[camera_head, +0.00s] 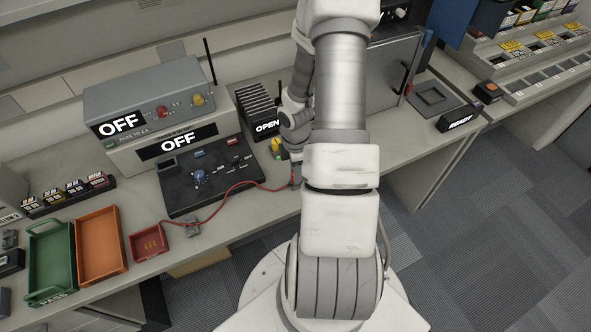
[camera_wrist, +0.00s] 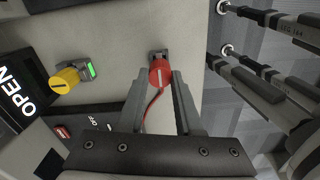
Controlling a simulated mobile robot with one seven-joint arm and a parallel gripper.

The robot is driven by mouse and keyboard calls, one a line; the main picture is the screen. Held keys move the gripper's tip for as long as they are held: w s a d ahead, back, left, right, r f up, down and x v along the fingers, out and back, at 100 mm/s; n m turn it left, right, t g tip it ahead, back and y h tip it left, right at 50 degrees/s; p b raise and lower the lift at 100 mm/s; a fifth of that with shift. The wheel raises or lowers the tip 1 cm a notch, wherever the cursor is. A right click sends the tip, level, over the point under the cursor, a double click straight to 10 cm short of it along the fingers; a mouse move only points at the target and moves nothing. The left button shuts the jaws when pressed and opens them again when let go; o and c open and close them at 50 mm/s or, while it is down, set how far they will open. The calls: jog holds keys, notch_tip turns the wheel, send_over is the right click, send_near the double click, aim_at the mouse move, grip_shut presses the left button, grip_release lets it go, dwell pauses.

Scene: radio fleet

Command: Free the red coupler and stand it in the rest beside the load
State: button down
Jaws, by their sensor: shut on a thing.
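The red coupler (camera_wrist: 161,73) is between my gripper's (camera_wrist: 160,82) fingertips in the wrist view, and my gripper is shut on it. Its red cable trails back between the fingers. A small dark block (camera_wrist: 158,54) shows just past the coupler and overlaps it in view; I cannot tell if they touch. The finned black load (camera_head: 258,108) with an OPEN sign stands behind my arm in the head view. A yellow knob (camera_wrist: 66,80) with a lit green light is left of the coupler. In the head view my arm mostly hides the coupler.
The red cable (camera_head: 232,188) runs across the bench past a black control panel (camera_head: 205,178). Grey units showing OFF (camera_head: 178,143) stand behind it. Green, orange (camera_head: 101,246) and red trays are at left. A READY sign (camera_head: 459,122) is at right. Bare bench surrounds the dark block.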

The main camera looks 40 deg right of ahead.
jog(key=shift+f, duration=0.3)
jog(key=c, duration=0.5)
grip_release()
jog(key=shift+r, duration=0.15)
notch_tip(320, 180, up, 17)
jog(key=p, duration=0.3)
jog(key=shift+r, duration=0.15)
